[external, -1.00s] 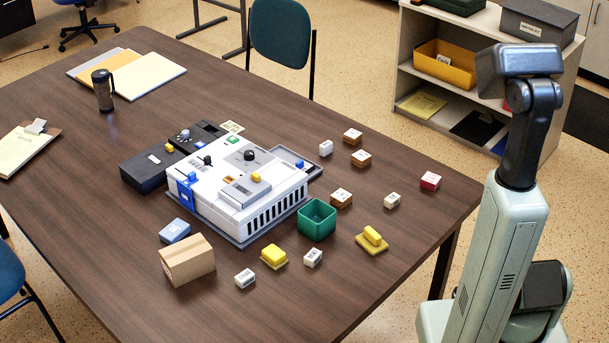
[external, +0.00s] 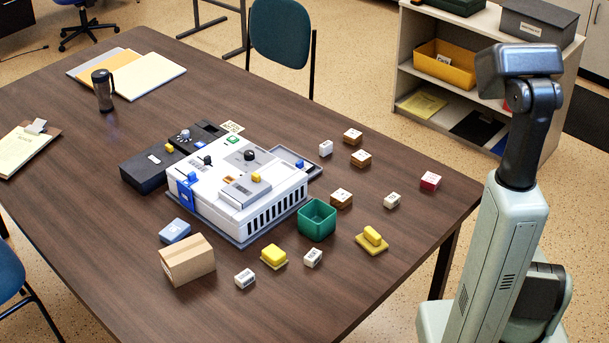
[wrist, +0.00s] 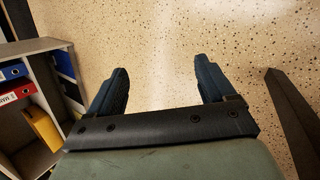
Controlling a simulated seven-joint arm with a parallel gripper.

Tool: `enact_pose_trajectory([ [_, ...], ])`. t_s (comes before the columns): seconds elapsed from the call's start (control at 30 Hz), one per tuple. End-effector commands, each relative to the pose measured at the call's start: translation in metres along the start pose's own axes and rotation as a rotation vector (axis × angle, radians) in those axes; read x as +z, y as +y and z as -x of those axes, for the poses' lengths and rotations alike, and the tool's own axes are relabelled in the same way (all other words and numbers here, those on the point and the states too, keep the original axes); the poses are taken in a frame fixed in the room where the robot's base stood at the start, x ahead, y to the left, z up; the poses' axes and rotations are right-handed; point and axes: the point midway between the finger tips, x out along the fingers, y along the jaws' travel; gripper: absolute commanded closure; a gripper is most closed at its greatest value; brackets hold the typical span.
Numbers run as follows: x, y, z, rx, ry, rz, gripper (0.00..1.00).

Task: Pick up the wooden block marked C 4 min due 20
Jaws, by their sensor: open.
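Three wooden blocks with pale marked tops lie on the right half of the table: one at the back (external: 352,136), one just in front of it (external: 361,158), and one nearer the green bin (external: 341,198). Their markings are too small to read, so I cannot tell which is C 4 min due 20. My gripper shows in the wrist view (wrist: 158,92), with its two dark fingers apart and nothing between them. It points at the speckled floor, away from the table. The fingers are not visible in the external view, where my arm stands upright right of the table.
Small white blocks (external: 392,200), a red block (external: 430,181), yellow pieces (external: 372,240) and a green bin (external: 317,232) surround the wooden blocks. A white machine (external: 240,190) fills the table's middle. A shelf (external: 400,75) stands behind; it also shows in the wrist view (wrist: 45,62).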

Motion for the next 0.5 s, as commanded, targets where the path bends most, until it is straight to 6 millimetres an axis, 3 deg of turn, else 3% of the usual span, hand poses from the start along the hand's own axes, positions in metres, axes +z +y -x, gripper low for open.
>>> enact_pose_trajectory([
  [0.03,0.001,0.033,0.001,0.036,0.001,0.03,0.17],
  [0.1,0.003,0.069,0.009,0.078,0.003,0.073,0.17],
  [0.27,-0.005,0.141,0.04,0.144,0.01,0.136,0.17],
  [0.37,-0.033,0.173,0.071,0.143,0.028,0.126,0.17],
  [0.5,-0.105,0.193,0.132,0.077,0.075,0.049,0.17],
])
